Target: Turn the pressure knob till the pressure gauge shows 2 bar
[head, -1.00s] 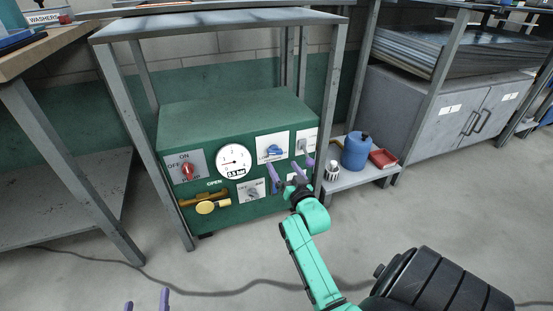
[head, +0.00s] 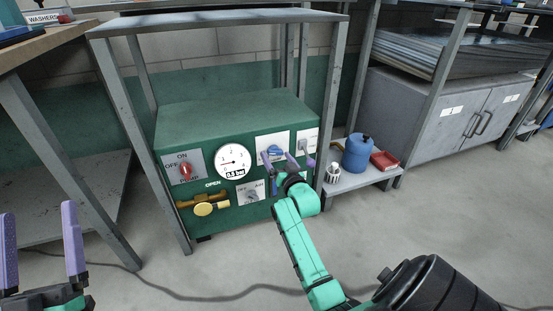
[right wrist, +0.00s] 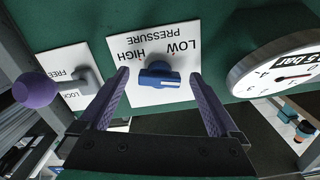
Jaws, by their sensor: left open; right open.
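The blue pressure knob (head: 273,152) is on a white plate on the front of the green cabinet (head: 235,115). The right wrist view shows the knob (right wrist: 159,75) under the words LOW, HIGH and PRESSURE, upside down. The round white pressure gauge (head: 233,158) is left of it; its small readout looks like 0.5 bar. My right gripper (head: 279,157) is open at the knob. In the right wrist view its fingers (right wrist: 160,78) appear on either side of the knob, with gaps; depth is unclear. My left gripper (head: 38,212) is open and empty at the lower left.
A FREE/LOCK lever with a purple ball (right wrist: 35,90) is close beside my right gripper. The cabinet also has a red pump switch (head: 185,170), a yellow valve handle (head: 203,208) and a grey switch (head: 251,196). Frame posts flank it. A blue canister (head: 357,153) stands right.

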